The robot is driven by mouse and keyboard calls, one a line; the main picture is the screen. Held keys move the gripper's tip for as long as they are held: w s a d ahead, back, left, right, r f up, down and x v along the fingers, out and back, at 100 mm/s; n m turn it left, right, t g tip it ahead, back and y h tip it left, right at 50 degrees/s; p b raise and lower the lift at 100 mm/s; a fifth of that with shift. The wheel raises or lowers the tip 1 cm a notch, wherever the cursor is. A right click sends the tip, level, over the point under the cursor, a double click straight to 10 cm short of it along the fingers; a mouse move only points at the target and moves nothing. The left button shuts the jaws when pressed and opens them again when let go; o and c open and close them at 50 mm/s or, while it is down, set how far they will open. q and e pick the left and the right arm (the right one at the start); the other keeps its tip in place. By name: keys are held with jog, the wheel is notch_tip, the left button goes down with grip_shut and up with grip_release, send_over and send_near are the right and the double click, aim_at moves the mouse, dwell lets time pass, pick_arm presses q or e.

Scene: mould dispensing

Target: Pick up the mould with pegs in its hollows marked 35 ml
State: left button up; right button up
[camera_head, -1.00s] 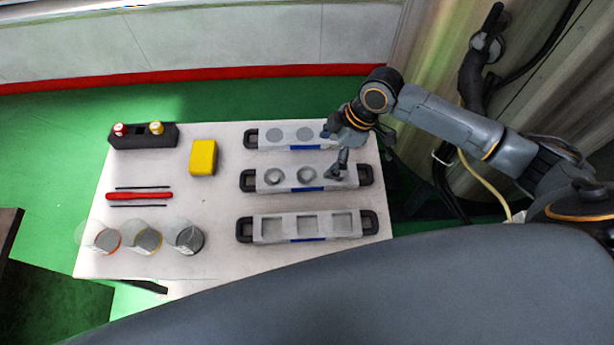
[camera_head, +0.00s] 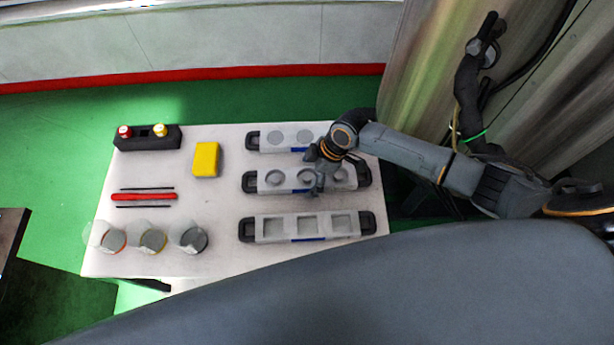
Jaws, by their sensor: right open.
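Three long grey moulds with dark end handles lie in a column on the right half of the table. The middle mould (camera_head: 258,182) has round hollows with raised round shapes that look like pegs; any volume marking is too small to read. The far mould (camera_head: 296,136) has flat round hollows. The near mould (camera_head: 272,229) has square hollows. My right gripper (camera_head: 318,190) is open, pointing down over the middle mould, right of its centre, and hides part of it. I cannot tell whether it touches the mould. My left gripper is not in view.
On the left of the white table (camera_head: 217,222) are a black holder (camera_head: 148,140) with red and yellow tops, a yellow block (camera_head: 206,159), a red stick (camera_head: 143,196) between thin dark rods, and three clear cups (camera_head: 152,240). Bare table separates these from the moulds.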

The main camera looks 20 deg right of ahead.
jog(key=c, duration=1.7)
jog(key=shift+r, duration=0.1)
jog(key=shift+c, duration=1)
jog(key=shift+w+r, duration=0.1)
